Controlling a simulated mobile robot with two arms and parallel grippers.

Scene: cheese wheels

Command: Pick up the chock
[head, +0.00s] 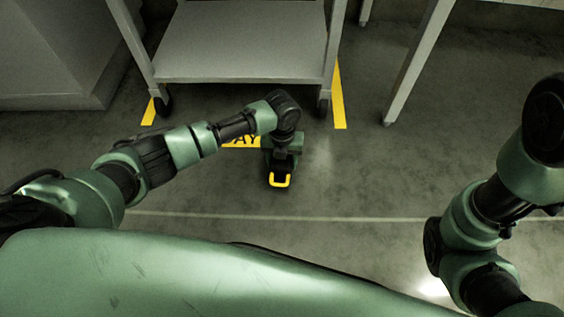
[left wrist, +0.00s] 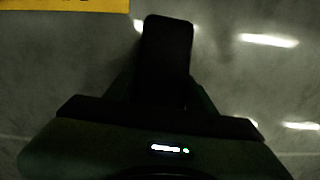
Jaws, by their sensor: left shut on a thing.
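The chock (head: 280,182) shows in the head view as a small dark thing with a yellow loop handle, at the end of my left arm. My left gripper (head: 281,164) points down at the floor and is shut on it. The gripper hides much of the chock. In the left wrist view a black block-like shape stands in front of the gripper body; the picture is too dark to tell chock from fingers there. I cannot tell whether the chock touches the floor. My right arm shows at the right of the head view, but its gripper is not visible.
A grey wheeled cart (head: 240,55) stands just beyond, its casters by yellow floor markings (head: 339,95). A yellow floor label (head: 242,142) lies partly under my left arm. A grey cabinet (head: 50,50) is at left and a table leg (head: 415,65) at right. The floor at right is clear.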

